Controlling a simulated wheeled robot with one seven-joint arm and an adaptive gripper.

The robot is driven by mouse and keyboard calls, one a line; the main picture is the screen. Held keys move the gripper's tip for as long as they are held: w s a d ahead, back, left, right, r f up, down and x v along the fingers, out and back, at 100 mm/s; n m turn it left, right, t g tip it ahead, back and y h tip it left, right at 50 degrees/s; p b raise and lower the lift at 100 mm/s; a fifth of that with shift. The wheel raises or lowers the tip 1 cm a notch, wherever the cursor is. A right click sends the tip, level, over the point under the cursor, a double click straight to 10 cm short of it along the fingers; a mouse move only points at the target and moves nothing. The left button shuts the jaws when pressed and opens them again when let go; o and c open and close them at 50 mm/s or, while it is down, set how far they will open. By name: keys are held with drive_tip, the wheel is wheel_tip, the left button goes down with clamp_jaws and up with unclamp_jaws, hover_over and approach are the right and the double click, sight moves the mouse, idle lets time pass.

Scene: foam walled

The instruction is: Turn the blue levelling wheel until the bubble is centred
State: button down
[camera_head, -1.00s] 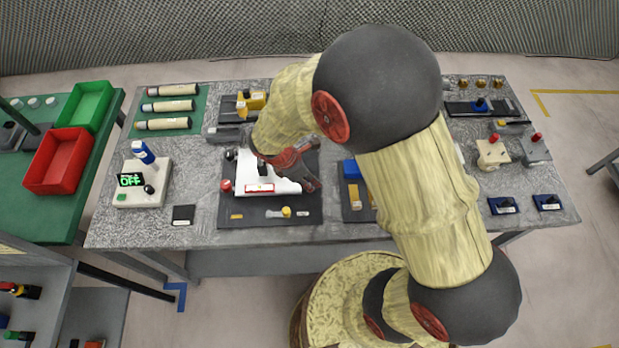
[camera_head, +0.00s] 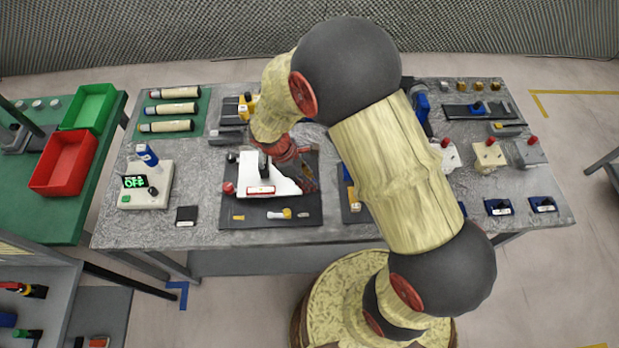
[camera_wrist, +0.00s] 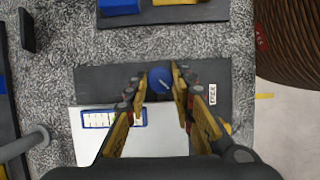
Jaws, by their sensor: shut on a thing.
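The blue levelling wheel (camera_wrist: 160,80) shows in the wrist view between the two fingertips of my gripper (camera_wrist: 162,84), which is shut on it. A pale line marks its top. The wheel sits beside the edge of a white plate (camera_wrist: 165,143). A blue-framed vial (camera_wrist: 114,117) with tick marks lies on the plate; I cannot make out its bubble. In the head view my gripper (camera_head: 304,177) is at the right side of the white plate (camera_head: 249,166) and hides the wheel there. A red-framed vial (camera_head: 261,190) and a red wheel (camera_head: 228,188) are on the plate's front and left.
The plate stands on a dark mat (camera_head: 270,221) with small parts at its front. A white box with a green display (camera_head: 146,187) stands left. A dark tray with blue and yellow pieces (camera_wrist: 170,13) lies just right of the mat. Bare grey table separates them.

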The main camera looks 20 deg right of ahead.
drive_tip(key=shift+m+g+y+p, duration=0.3)
drive_tip(key=shift+m+g+p, duration=0.2)
drive_tip(key=shift+m, duration=0.7)
drive_tip(key=c, duration=1.5)
unclamp_jaws()
